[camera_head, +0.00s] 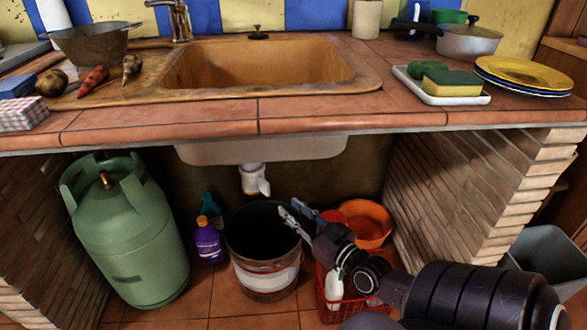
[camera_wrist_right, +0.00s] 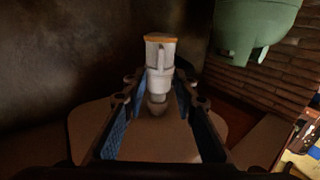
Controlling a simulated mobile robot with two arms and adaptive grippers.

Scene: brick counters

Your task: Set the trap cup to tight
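The white trap cup (camera_head: 254,181) hangs under the sink basin, above the bucket. In the right wrist view the white trap (camera_wrist_right: 160,66) stands upright in the picture, with an orange-brown band at its far end and a narrower rounded part nearer me. My right gripper (camera_head: 294,213) is below and to the right of the trap in the head view, apart from it. My left gripper is not in view.
A bucket (camera_head: 266,282) stands below the trap. A green gas cylinder (camera_head: 128,232) and a purple bottle (camera_head: 208,242) are to the left. An orange basin (camera_head: 368,238) and a red basket (camera_head: 330,312) are near my right arm. Brick walls (camera_head: 455,195) bound the space.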

